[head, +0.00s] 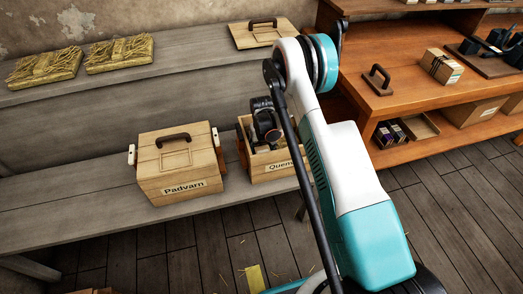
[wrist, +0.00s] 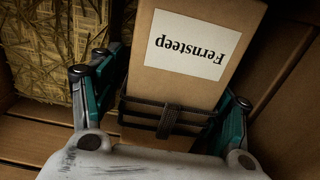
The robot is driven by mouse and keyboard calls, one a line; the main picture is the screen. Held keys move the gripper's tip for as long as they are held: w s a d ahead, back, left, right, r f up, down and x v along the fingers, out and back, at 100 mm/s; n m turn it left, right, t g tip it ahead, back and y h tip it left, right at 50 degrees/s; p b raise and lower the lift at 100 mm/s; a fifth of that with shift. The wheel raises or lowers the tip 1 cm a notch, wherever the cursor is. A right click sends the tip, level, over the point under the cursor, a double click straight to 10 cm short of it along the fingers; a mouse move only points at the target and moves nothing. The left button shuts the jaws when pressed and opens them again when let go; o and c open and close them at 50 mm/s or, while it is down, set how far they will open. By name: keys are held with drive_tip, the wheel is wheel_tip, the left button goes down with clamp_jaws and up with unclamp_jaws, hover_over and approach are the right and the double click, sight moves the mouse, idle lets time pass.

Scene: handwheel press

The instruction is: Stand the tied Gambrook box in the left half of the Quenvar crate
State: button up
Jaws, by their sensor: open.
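My gripper (head: 264,130) reaches down into the Quenvar crate (head: 270,172), whose label is partly hidden by my arm. In the wrist view my gripper (wrist: 172,98) is open, its fingers on either side of a brown box (wrist: 190,80). A dark band crosses the box near the gripper. Its white label (wrist: 185,45) reads "Fernsteep", upside down. Whether the fingers touch the box, and what it stands on, I cannot tell. A brown box tied with dark cord (head: 441,66) lies on the orange bench; its label is too small to read.
The closed Padvarn crate (head: 178,185) stands left of the Quenvar crate. Straw (wrist: 42,50) fills the wrist view's upper left. Two straw pads (head: 119,54) and a handled wooden lid (head: 265,34) lie on the upper grey shelf. Another handle (head: 377,80) sits on the orange bench.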

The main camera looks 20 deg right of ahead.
wheel_tip(320, 180, up, 12)
idle(0.6)
drive_tip(key=shift+r, duration=0.15)
wheel_tip(320, 180, up, 9)
drive_tip(key=p, duration=0.4)
drive_tip(key=shift+r+p, duration=0.2)
drive_tip(key=shift+p, duration=0.15)
idle(0.5)
